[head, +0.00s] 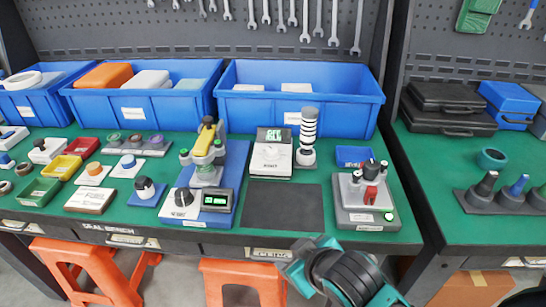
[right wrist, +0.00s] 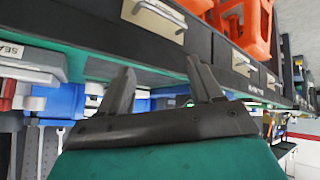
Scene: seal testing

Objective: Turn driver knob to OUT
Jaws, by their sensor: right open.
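A black knob (head: 183,197) sits on a white box at the front left of a blue base plate (head: 232,165), which I take to be the driver. Its pointer and markings are too small to read. Beside the knob is a dark unit with a small lit display (head: 217,200). A yellow-topped tool (head: 205,140) stands behind them. My right gripper (head: 300,258) is at the bench's front edge, to the right of and nearer than the knob, apart from it. In the right wrist view its two fingers (right wrist: 162,88) are spread with nothing between them. My left gripper is not in view.
A dark mat (head: 284,205) lies bare right of the driver. A grey fixture with a red part (head: 369,195) stands farther right. Small trays and parts crowd the left of the green bench. Blue bins (head: 300,105) line the back. Orange stools (head: 243,283) stand below the front edge.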

